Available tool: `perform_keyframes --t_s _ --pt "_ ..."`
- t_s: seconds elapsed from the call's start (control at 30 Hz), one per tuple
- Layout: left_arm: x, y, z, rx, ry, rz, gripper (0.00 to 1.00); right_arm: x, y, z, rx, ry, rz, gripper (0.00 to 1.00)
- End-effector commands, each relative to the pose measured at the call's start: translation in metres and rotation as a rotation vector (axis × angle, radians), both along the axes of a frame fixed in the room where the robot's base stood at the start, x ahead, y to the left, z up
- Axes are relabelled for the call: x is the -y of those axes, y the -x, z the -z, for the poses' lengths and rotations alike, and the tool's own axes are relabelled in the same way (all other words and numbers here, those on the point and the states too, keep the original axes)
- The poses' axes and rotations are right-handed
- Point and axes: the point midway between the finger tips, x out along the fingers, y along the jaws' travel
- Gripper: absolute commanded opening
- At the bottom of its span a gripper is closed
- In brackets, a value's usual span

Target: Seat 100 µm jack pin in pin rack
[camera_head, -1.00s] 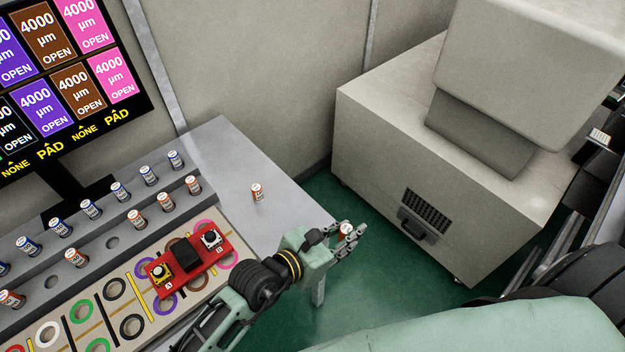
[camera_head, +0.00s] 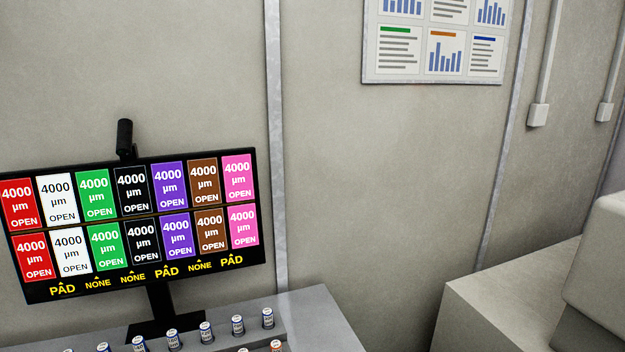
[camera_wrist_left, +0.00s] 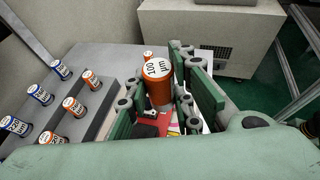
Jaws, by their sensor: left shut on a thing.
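In the left wrist view my left gripper (camera_wrist_left: 162,100) is shut on an orange jack pin (camera_wrist_left: 157,85) with a white top marked 100 µm. The pin is held between the green fingers, label end toward the camera. The grey stepped pin rack (camera_wrist_left: 88,112) is to the left, with orange and blue pins standing in it. Neither gripper shows in the head view.
A monitor (camera_head: 140,222) with coloured 4000 µm OPEN tiles stands behind the rack. Another orange pin (camera_wrist_left: 148,55) stands on the grey table beyond the held pin. A red block (camera_wrist_left: 147,130) is partly hidden below the gripper. A beige cabinet (camera_wrist_left: 235,40) stands beyond.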

Motion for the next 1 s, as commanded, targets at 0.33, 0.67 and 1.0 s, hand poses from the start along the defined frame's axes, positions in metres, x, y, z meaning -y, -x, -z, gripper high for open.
perform_keyframes --t_s 0.33,0.67,1.0 --pt "-0.08 0.035 -0.052 0.001 -0.002 0.018 0.0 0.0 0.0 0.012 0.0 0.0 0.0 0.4" --pt "-0.088 0.042 -0.062 -0.001 0.002 0.032 0.0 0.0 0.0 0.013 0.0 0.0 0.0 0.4" --pt "-0.089 0.041 -0.064 0.007 0.005 0.027 0.0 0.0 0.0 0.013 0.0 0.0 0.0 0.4"
